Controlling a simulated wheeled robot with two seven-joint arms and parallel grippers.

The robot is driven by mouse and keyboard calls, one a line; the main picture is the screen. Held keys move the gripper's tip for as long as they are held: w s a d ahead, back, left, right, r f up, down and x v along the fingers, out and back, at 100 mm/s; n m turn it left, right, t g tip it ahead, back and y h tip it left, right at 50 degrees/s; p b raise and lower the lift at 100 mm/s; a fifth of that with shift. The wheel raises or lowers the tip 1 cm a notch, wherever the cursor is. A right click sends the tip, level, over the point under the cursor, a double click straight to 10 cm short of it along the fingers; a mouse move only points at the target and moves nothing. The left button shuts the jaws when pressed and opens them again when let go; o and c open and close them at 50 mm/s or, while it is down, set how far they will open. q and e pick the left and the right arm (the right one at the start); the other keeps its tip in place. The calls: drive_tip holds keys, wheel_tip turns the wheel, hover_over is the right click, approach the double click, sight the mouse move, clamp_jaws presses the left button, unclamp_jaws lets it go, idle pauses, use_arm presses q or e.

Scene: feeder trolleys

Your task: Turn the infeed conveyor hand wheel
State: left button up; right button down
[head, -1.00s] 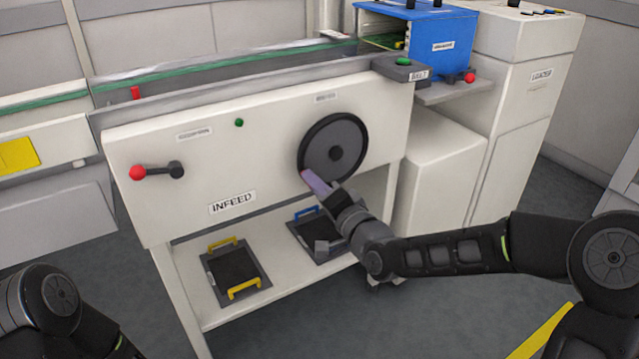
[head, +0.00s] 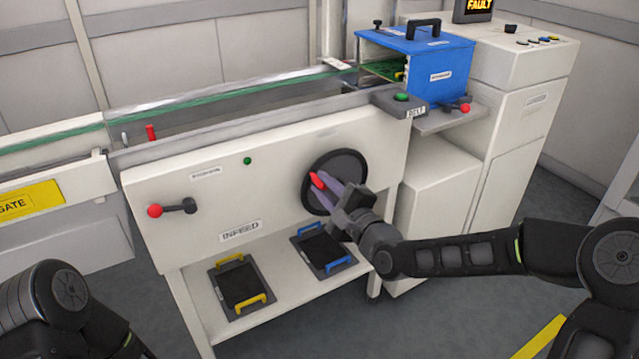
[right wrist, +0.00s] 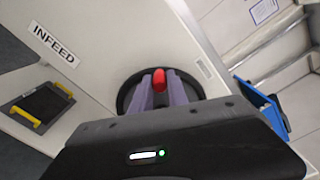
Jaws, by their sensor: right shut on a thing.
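The infeed hand wheel (head: 347,162) is a dark disc on the right part of the white INFEED panel (head: 285,192). In the right wrist view the red handle (right wrist: 159,80) shows between the two purple fingers, with the dark wheel (right wrist: 126,93) behind. My gripper hides part of the wheel. My left gripper is not in view; only my left arm shows at lower left.
A red-knobbed lever (head: 156,210) is on the panel's left. Two dark trays (head: 240,300) with yellow or blue handles lie on the lower shelf. A blue box (head: 440,75) stands at back right, near a screen reading FAULT (head: 478,8) and a BELT button box (head: 400,101).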

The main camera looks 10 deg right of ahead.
sight(325, 161)
drive_tip(key=d+r+m+p, duration=0.1)
drive_tip(key=m+p, duration=0.1)
drive_tip(key=w+d+r+m+p, duration=0.1)
drive_tip(key=m+p, duration=0.1)
drive_tip(key=shift+d+r+m+p, duration=0.3)
drive_tip(key=shift+d+r+m, duration=0.1)
drive_tip(key=d+m+p, duration=0.1)
drive_tip(key=m, duration=0.1)
drive_tip(key=shift+w+d+r+m+p, duration=0.2)
drive_tip(key=shift+w+d+m+p, duration=0.1)
drive_tip(key=shift+w+d+p, duration=0.1)
drive_tip(key=shift+w+d+m+p, duration=0.2)
drive_tip(key=shift+d+m, duration=0.3)
drive_tip(key=shift+m, duration=0.2)
drive_tip(key=shift+w+d+m+p, duration=0.2)
drive_tip(key=shift+d+m, duration=0.25)
drive_tip(key=shift+m, duration=0.25)
drive_tip(key=c, duration=1.3)
unclamp_jaws()
drive_tip(key=shift+a, duration=0.1)
drive_tip(key=shift+s, duration=0.15)
drive_tip(key=v, duration=0.7)
drive_tip(key=shift+s, duration=0.3)
